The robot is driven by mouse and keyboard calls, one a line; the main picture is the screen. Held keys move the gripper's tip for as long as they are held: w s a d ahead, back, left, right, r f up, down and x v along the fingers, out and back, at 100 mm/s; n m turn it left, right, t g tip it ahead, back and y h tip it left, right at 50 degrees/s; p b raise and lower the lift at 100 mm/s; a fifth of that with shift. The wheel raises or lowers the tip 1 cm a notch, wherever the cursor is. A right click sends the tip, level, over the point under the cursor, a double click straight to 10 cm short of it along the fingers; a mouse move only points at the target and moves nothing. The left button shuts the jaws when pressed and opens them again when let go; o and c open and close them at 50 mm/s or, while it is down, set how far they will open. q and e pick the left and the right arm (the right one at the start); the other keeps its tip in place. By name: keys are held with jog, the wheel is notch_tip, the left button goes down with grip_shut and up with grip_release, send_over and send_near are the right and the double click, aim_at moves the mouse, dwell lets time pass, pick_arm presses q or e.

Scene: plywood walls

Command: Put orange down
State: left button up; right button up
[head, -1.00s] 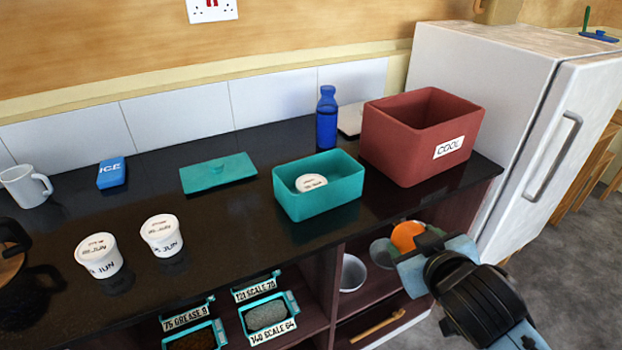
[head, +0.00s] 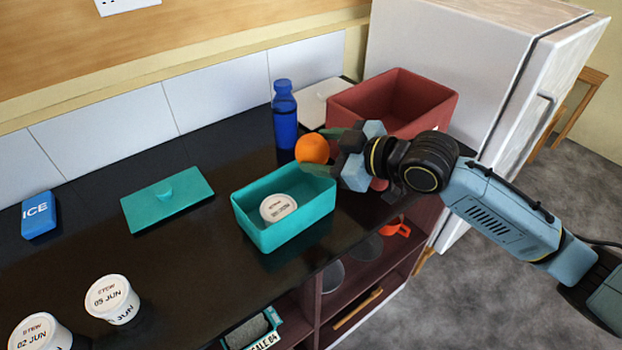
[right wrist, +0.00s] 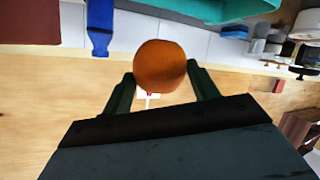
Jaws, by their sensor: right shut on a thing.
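The orange (head: 312,149) is a round orange fruit held at the tips of my right gripper (head: 328,150). In the head view it appears just above the far right rim of the teal box, in front of the red box. In the right wrist view the orange (right wrist: 160,67) sits between the two dark green fingers of the right gripper (right wrist: 160,80), which is shut on it. The exact height of the orange above the counter is hard to tell. My left gripper is not in view.
The open teal box (head: 284,232) holds a white lidded tub (head: 278,208). A blue bottle (head: 285,115), red box (head: 432,100) and white lid (head: 318,104) stand behind. A teal lid (head: 168,199), ICE block (head: 38,215) and labelled tubs (head: 112,299) lie left. The counter (head: 180,255) has bare space.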

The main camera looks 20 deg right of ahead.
jog(key=shift+f, duration=0.9)
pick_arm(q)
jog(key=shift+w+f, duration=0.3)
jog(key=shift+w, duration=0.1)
pick_arm(e)
notch_tip(320, 180, down, 4)
jog(key=shift+r, duration=0.15)
jog(key=shift+f+b, duration=0.4)
jog(key=shift+f, duration=0.25)
jog(key=o, duration=1.1)
jog(key=shift+c, duration=0.2)
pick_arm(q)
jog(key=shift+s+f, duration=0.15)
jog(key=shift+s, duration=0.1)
